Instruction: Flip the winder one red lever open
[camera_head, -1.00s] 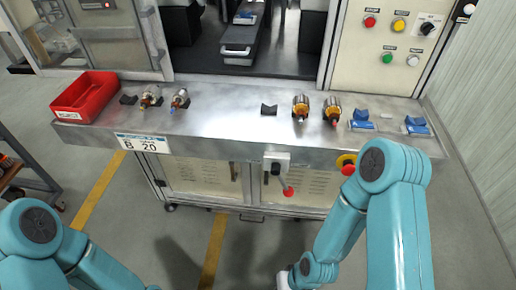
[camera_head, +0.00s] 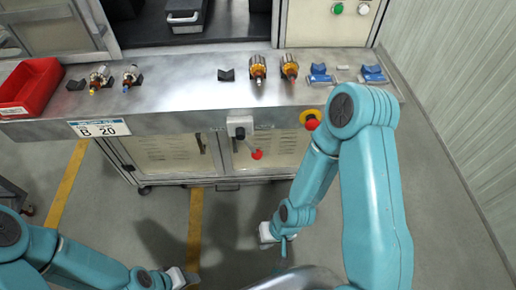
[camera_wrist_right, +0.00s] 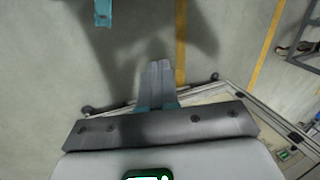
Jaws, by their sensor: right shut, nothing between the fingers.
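The lever with a red ball knob (camera_head: 257,155) hangs from a grey-white bracket (camera_head: 240,127) on the front edge of the metal bench. The knob points downward and a little to the right. My right gripper (camera_head: 284,246) is below and to the right of the lever, well apart from it, over the floor. In the right wrist view its two fingers (camera_wrist_right: 158,72) are together with nothing between them. My left gripper (camera_head: 188,277) is low in the head view, far from the lever, and its fingers are too small to read.
A red and yellow stop button (camera_head: 311,120) sits right of the lever on the bench front. The bench top (camera_head: 180,75) carries a red bin (camera_head: 30,88), several armatures and blue holders (camera_head: 320,75). The floor before the bench is clear.

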